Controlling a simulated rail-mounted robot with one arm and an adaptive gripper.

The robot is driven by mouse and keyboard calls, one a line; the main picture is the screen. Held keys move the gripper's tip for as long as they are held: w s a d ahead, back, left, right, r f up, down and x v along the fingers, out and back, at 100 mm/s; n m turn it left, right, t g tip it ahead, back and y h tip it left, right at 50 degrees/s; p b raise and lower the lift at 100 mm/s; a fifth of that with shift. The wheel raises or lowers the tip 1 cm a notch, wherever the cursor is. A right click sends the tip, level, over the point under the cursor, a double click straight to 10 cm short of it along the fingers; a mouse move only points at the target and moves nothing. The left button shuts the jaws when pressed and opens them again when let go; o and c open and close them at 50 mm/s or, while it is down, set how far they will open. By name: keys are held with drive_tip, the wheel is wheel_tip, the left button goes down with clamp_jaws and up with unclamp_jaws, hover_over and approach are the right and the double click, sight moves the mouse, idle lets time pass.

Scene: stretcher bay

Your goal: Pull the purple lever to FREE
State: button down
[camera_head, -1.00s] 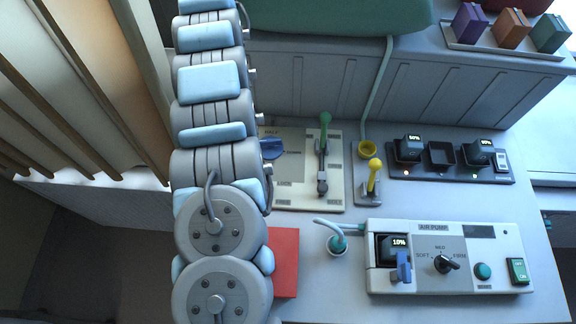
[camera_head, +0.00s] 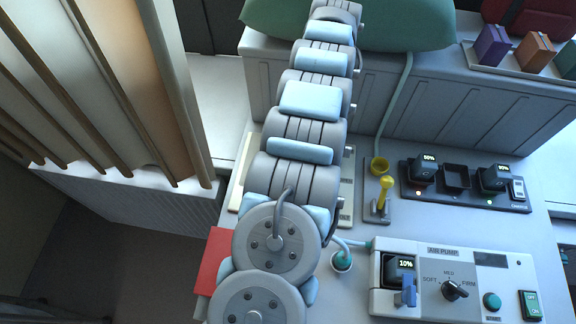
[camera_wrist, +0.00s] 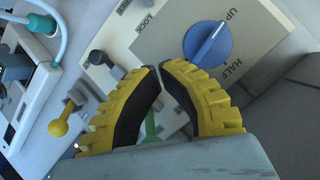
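I see no purple lever in either view. A blue knob (camera_wrist: 208,43) marked UP and HALF sits on the same panel. My gripper (camera_wrist: 160,68) has yellow fingers with black pads. Its tips nearly meet, in front of the panel, with nothing visibly held. In the head view, my arm covers the green lever, the knob and my gripper.
A yellow lever (camera_head: 383,194) stands right of the panel. A red block (camera_head: 212,262) lies left of my arm. A purple box (camera_head: 491,46) sits at the back right.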

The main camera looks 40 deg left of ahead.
drive_tip(key=p, duration=0.4)
drive_tip(key=shift+s+f, duration=0.15)
drive_tip(key=shift+f, duration=0.1)
drive_tip(key=p+x, duration=0.7)
drive_tip(key=x, duration=0.2)
drive_tip(key=shift+s+d+f+p, duration=0.1)
drive_tip(key=shift+s+f+p, duration=0.15)
drive_tip(key=shift+p, duration=0.1)
drive_tip(key=shift+r, duration=0.2)
drive_tip(key=shift+s+r+p, duration=0.15)
drive_tip(key=shift+s+p, duration=0.3)
drive_tip(key=shift+s, duration=0.4)
drive_tip(key=shift+s+r+p, duration=0.1)
drive_tip(key=shift+s+p, duration=0.3)
drive_tip(key=shift+s, duration=0.45)
drive_tip(key=shift+s+a+r, duration=0.15)
drive_tip(key=shift+a, duration=0.05)
